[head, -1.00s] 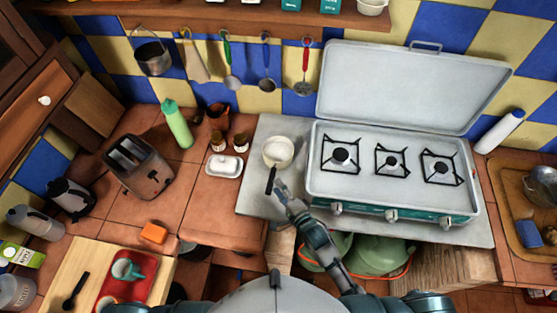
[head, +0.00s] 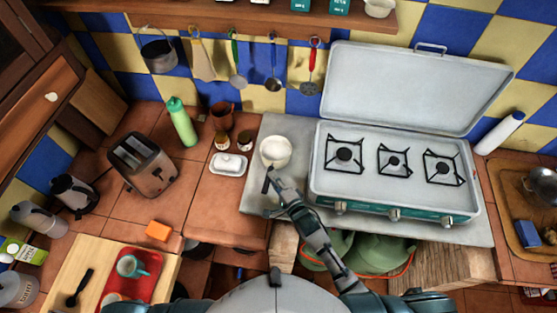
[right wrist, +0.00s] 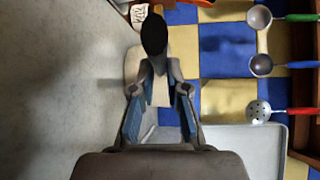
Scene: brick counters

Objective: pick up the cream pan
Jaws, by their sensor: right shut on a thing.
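The cream pan (head: 276,150) is a small round pan with a dark handle, on the grey slab left of the camp stove in the head view. My right gripper (head: 271,178) reaches up from below and is shut on the pan's handle. In the right wrist view, the dark handle end (right wrist: 154,34) shows at the fingertips of my right gripper (right wrist: 158,78), with the cream pan body partly hidden behind them. I cannot tell whether the pan touches the slab. My left gripper is not in view.
The three-burner stove (head: 393,178) with its lid up stands right of the pan. A white butter dish (head: 229,164), small jars (head: 222,140) and a green bottle (head: 182,122) stand to the left. Utensils (head: 273,65) hang on the wall behind. A toaster (head: 143,163) is farther left.

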